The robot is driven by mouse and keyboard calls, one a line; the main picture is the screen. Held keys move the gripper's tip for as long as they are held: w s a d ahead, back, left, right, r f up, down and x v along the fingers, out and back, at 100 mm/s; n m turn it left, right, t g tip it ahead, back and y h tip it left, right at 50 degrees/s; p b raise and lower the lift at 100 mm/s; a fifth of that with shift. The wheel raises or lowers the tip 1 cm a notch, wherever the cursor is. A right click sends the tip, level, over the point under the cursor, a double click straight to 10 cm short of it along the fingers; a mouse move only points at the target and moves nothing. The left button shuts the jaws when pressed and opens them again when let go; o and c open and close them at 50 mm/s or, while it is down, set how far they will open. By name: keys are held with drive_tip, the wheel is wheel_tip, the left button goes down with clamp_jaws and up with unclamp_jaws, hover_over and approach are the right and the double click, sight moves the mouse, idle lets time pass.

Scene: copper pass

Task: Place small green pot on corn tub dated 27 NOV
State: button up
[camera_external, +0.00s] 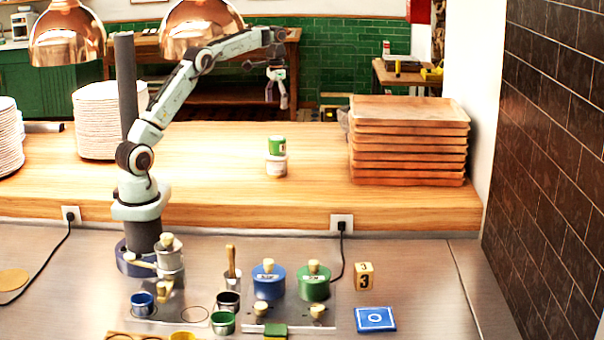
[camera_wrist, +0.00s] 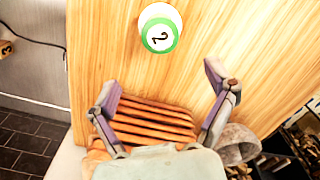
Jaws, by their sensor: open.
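My gripper (camera_external: 276,98) is open and empty, held high above the back of the wooden counter. Its spread fingers also show in the wrist view (camera_wrist: 162,78). A green item (camera_external: 277,145) stands on a white tub (camera_external: 277,166) on the counter, below my gripper. In the wrist view a green-rimmed round top (camera_wrist: 159,35) with a dark "2" lies beyond the fingertips, apart from them. A small green pot (camera_external: 223,322) stands on the steel worktop at the front. I cannot read any "27 NOV" date or corn label.
A stack of wooden trays (camera_external: 408,143) stands right of the tub. White plates (camera_external: 110,120) are piled at left. Blue (camera_external: 268,285) and green (camera_external: 314,286) knobbed canisters, a blue pot (camera_external: 143,303) and a numbered block (camera_external: 364,276) stand in front. The wood around the tub is clear.

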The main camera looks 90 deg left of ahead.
drive_tip(key=d+r+m, duration=0.2)
drive_tip(key=d+r, duration=0.1)
drive_tip(key=d, duration=1.7)
drive_tip(key=s+d+f+m, duration=0.1)
drive_tip(key=s+d+f, duration=0.3)
drive_tip(key=s+d, duration=0.3)
drive_tip(key=s+d+f+m, duration=0.2)
drive_tip(key=s+d+f, duration=0.2)
drive_tip(key=s+d, duration=0.4)
drive_tip(key=s, duration=0.3)
drive_tip(key=shift+s+f+m+y, duration=0.3)
drive_tip(key=shift+y, duration=0.1)
